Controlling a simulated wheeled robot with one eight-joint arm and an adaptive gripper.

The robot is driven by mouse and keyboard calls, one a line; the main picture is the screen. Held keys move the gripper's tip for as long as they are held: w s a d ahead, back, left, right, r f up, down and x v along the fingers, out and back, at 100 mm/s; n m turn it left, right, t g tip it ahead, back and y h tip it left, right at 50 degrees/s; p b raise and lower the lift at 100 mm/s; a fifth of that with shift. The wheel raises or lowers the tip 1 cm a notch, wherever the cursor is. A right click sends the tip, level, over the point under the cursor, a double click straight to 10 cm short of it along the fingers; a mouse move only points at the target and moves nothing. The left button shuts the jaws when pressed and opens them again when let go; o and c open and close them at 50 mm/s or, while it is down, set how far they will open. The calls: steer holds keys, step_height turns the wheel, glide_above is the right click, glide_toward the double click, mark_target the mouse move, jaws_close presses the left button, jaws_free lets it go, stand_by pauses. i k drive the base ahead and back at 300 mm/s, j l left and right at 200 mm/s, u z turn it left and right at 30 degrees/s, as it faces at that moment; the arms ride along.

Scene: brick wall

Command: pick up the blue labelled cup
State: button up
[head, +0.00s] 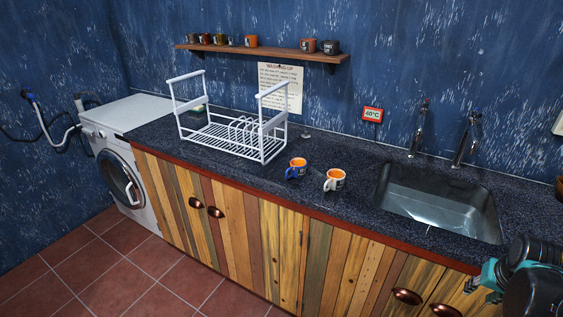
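The blue cup (295,171) stands upright on the dark speckled counter (235,168), just right of the dish rack. It has a small pale label, an orange inside and a handle at its lower left. A white cup (336,184) with a dark label and an orange inside stands close to its right, apart from it. Black and teal parts of my arm end show at the lower right edge, with my gripper (482,284) only partly in view, well away from both cups. Its fingers are too unclear to tell open from shut.
A white wire dish rack (274,141) stands left of the cups. A sink (438,205) with two taps (419,128) lies to the right. A wooden shelf (272,52) above holds several cups. A washing machine (122,181) stands at the left. Counter between cups and sink is clear.

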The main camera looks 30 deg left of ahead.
mark_target(295, 170)
steer(key=j+z, duration=0.1)
steer(key=j, duration=1.25)
steer(key=k+j+z, duration=0.15)
steer(key=j, duration=1.15)
steer(key=k+j+z, duration=0.15)
steer(key=k+j, duration=0.15)
steer(key=j, duration=0.15)
steer(key=k+j+z, duration=0.1)
steer(key=j, duration=0.45)
